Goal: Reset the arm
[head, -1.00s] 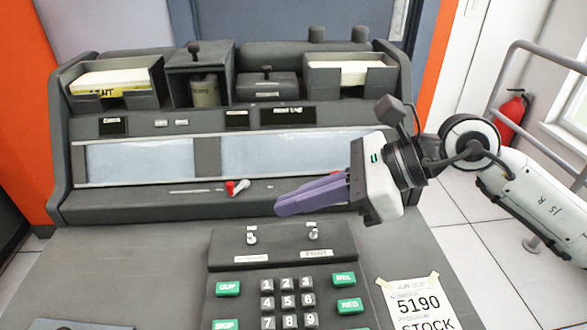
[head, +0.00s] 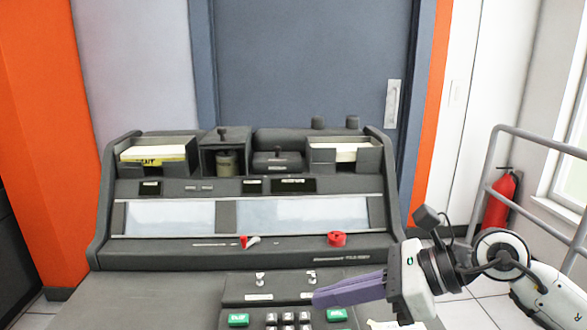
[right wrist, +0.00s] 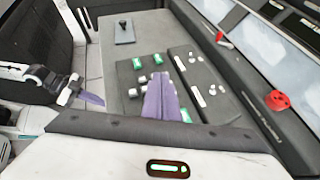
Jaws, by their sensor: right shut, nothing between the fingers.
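My right gripper (head: 318,299) is shut and empty, its purple fingers pressed together and pointing left above the keypad unit (head: 285,287). Its fingers also show in the right wrist view (right wrist: 160,85), with the keypad beyond them. It appears clear of the console (head: 175,255) and its controls. My left gripper (right wrist: 95,99) shows small at the left of the right wrist view, out beside the desk; its jaw gap is too small to judge. It is not in the head view.
A red knob (head: 337,239) and a red-and-white lever (head: 249,242) are on the console front. Card trays (head: 153,171) stand on top. A fire extinguisher (head: 499,200) and grey railing (head: 490,168) are at right. A small black-knobbed plate (right wrist: 124,32) lies on the desk.

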